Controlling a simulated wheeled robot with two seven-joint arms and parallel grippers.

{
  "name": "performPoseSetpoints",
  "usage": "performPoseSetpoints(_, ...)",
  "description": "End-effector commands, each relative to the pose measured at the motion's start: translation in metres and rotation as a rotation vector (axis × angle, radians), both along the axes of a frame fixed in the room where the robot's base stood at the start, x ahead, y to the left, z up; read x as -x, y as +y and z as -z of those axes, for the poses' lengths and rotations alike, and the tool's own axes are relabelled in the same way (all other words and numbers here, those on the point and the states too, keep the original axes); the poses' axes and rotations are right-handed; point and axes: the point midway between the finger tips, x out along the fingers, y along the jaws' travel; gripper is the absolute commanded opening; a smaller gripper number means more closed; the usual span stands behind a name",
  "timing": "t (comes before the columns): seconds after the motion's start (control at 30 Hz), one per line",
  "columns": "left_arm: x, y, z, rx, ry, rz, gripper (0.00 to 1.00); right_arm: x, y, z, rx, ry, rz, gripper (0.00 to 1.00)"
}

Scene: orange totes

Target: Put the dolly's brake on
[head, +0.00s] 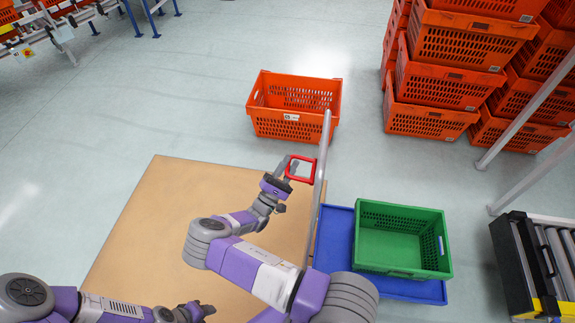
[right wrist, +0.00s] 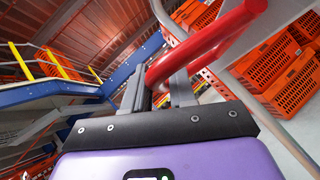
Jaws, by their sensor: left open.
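The blue dolly (head: 333,238) stands on the floor at the right centre of the head view. My right gripper (head: 290,170) is at the left side of this handle. In the right wrist view the red handle (right wrist: 205,42) passes between the two close-set fingers, and the right gripper (right wrist: 160,88) looks shut on it. My left gripper (head: 207,309) is open and empty low in the head view, away from the dolly. The dolly's wheels are hidden.
A green crate (head: 403,271) sits on the dolly. An orange tote (head: 290,126) stands on the floor behind it. Stacked orange totes (head: 447,85) are at the back right. A roller conveyor (head: 535,260) is at the right edge.

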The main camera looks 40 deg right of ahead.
Motion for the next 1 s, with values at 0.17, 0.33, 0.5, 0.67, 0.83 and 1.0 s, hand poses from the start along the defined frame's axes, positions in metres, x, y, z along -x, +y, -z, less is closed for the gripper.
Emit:
performPoseSetpoints(0.17, 0.000, 0.000, 0.000, 0.000, 0.000, 0.000, 0.43, 0.000, 0.000, 0.000, 0.002, 0.000, -0.001, 0.41)
performPoseSetpoints(0.33, 0.000, 0.000, 0.000, 0.000, 0.000, 0.000, 0.43, -0.001, 0.001, -0.001, 0.002, 0.000, -0.002, 0.41)
performPoseSetpoints(0.5, 0.000, 0.000, -0.002, 0.000, 0.000, 0.000, 0.43, 0.001, 0.012, 0.007, 0.004, 0.000, -0.005, 0.41)
performPoseSetpoints(0.67, 0.000, 0.000, -0.005, 0.000, 0.000, 0.000, 0.43, 0.007, 0.034, 0.023, 0.003, 0.001, -0.006, 0.41)
performPoseSetpoints(0.83, 0.000, 0.000, -0.006, 0.000, 0.000, 0.000, 0.43, 0.013, 0.052, 0.038, 0.002, 0.001, -0.004, 0.41)
performPoseSetpoints(1.0, 0.000, 0.000, -0.006, 0.000, 0.000, 0.000, 0.43, 0.015, 0.060, 0.043, 0.003, 0.001, -0.001, 0.41)
